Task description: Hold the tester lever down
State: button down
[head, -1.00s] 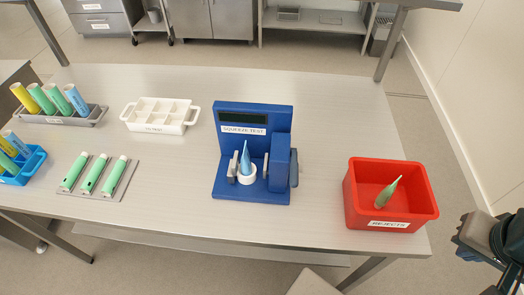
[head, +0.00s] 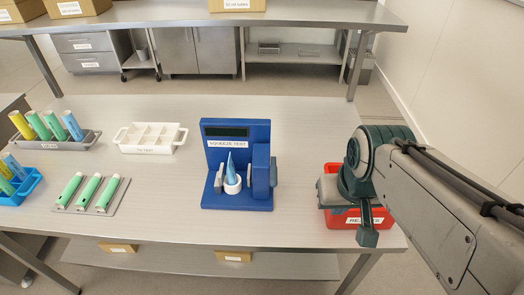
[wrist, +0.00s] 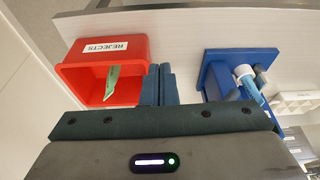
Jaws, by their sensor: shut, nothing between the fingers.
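The blue squeeze tester (head: 237,199) stands on the table in the head view. A light blue tube (head: 231,168) stands nozzle up in its white cup (head: 232,186), between grey jaw plates. A grey lever-like part (head: 274,171) is on the tester's right side. My gripper (head: 367,238) hangs over the red bin, right of the tester and apart from the lever. In the wrist view its fingers (wrist: 158,85) are together and empty, between the bin and the tester (wrist: 225,68). I cannot make out the lever clearly there.
The red rejects bin (wrist: 78,78) holds a green tube (wrist: 111,83). Left of the tester are a white compartment tray (head: 150,148), a grey rack (head: 50,145), a plate of green tubes (head: 65,206) and a blue bin (head: 22,190). Table between tester and bin is clear.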

notch_tip(320, 180, up, 12)
jog(key=n+g+y+p, duration=0.25)
jog(key=n+g, duration=0.25)
jog(key=n, duration=1.2)
send_over(274, 173)
jog(key=w+d, duration=0.3)
jog(key=d, duration=0.1)
jog(key=shift+s+a, duration=0.15)
jog(key=shift+a, duration=0.1)
jog(key=p+x, duration=0.2)
jog(key=x, duration=1.2)
jog(key=shift+d+f, duration=0.1)
jog(key=shift+f, duration=0.1)
